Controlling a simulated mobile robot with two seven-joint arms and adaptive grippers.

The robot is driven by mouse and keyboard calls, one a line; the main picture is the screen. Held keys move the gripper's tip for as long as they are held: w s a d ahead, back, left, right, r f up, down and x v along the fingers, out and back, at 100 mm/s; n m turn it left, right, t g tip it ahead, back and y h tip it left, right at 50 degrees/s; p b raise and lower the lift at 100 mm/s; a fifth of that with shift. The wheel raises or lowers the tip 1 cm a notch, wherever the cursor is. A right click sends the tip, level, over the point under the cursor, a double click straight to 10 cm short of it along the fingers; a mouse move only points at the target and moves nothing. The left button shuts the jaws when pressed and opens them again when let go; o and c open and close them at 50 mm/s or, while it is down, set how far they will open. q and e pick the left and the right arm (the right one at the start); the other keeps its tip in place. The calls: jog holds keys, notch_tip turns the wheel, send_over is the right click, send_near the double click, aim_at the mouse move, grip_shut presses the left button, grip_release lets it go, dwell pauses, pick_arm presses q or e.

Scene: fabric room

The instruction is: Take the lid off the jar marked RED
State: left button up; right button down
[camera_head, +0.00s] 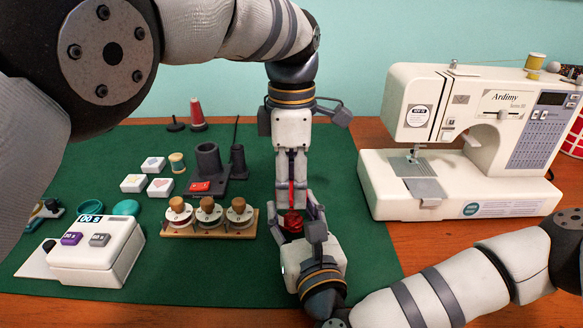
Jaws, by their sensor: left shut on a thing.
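My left gripper (291,202) points down at the middle of the mat, its fingers shut on a red item (292,222), of which a thin strip shows between the fingers and a rounded part below. My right gripper (296,217) comes up from below, its fingers beside the rounded part; whether they grip it I cannot tell. Three jars with cork lids stand in a wooden rack (190,234) to the left: a left jar (180,216), a middle jar (210,216) and a right jar (239,216). Their marks are too small to read.
A sewing machine (440,185) stands right of the green mat (345,250). A white timer box (95,255) is at front left. A dark holder (209,165), white blocks (154,165), a thread spool (177,162) and a red cone (197,113) stand behind the rack.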

aim_at(292, 190)
pick_arm(q)
jog(key=shift+r, duration=0.15)
pick_arm(e)
jog(key=shift+f, duration=0.1)
pick_arm(q)
jog(key=shift+r, duration=0.95)
jog(key=shift+r, duration=0.1)
jog(key=shift+r, duration=1.9)
pick_arm(e)
jog(key=c, duration=0.7)
grip_release()
jog(key=shift+c, duration=0.2)
jog(key=shift+s, duration=0.1)
jog(key=v, duration=1.2)
